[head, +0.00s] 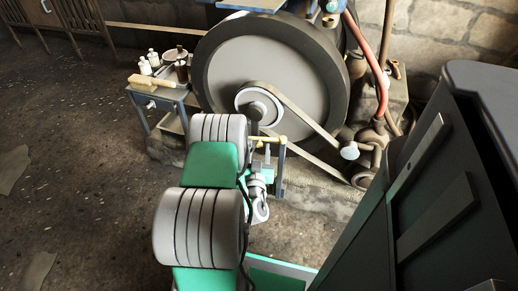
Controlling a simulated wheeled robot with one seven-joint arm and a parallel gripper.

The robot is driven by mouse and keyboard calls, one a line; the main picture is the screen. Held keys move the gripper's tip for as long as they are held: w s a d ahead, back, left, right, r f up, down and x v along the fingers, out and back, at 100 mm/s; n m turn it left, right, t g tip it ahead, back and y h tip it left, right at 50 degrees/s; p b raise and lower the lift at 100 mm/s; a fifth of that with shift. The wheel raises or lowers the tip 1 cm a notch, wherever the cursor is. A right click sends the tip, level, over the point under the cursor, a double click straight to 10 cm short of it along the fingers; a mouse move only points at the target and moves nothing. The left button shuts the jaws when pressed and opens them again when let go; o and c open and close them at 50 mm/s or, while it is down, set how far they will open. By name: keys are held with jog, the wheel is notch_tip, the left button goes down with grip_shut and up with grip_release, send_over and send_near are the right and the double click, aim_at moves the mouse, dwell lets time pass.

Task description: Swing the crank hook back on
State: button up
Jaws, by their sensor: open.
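A large grey flywheel (272,70) stands at the back with a dark rim. A small pale pulley (260,106) sits in front of its lower middle. A tan belt (301,113) runs from this pulley down to the right, towards a round pale end (349,150) and dark pipework. My gripper (270,160) is open, in front of and below the pulley, at the far end of my arm. Thin rods with a yellowish bar (270,139) show there. I cannot tell whether they touch my gripper. I cannot pick out the crank hook for sure.
A small grey side table (163,96) with bottles and a brush stands left of the flywheel. A red hose (382,62) and pipes rise at the right. A stone plinth (318,197) lies under the drive. The floor at left is mostly clear.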

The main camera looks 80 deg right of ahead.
jog(key=shift+w+d, duration=0.1)
jog(key=shift+d, duration=0.5)
grip_shut()
dwell(1.1)
